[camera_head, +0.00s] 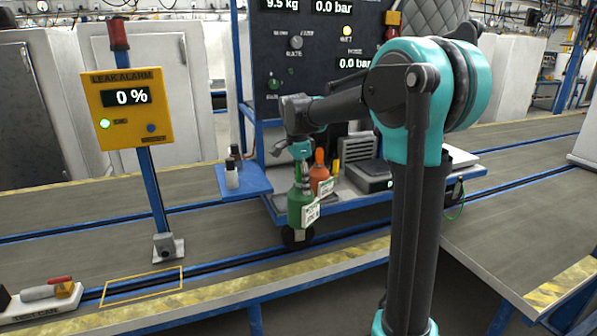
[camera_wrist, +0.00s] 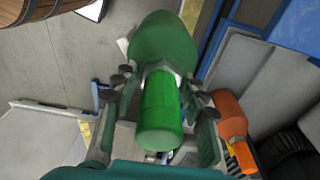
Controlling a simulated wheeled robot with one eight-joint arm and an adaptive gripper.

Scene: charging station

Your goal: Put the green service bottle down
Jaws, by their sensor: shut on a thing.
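The green service bottle (camera_head: 300,212) hangs roughly upright below my gripper (camera_head: 301,164) in the head view, with a white printed tag on its front. It overlaps the front edge of the blue cart shelf in the picture; I cannot tell whether its base touches anything. In the wrist view, my gripper (camera_wrist: 163,88) is shut around the bottle's neck. The bright green top (camera_wrist: 160,115) points toward the camera and the darker round shoulder (camera_wrist: 163,38) lies beyond the fingers. The bottle's base is hidden there.
An orange bottle (camera_head: 319,177) stands just behind, also in the wrist view (camera_wrist: 229,114). A grey scale (camera_head: 367,178) sits on the cart. A yellow leak alarm (camera_head: 130,108) on a post is left. A yellow-outlined rectangle (camera_head: 143,272) on the bench is empty. A tray (camera_head: 45,303) holds a red-handled tool.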

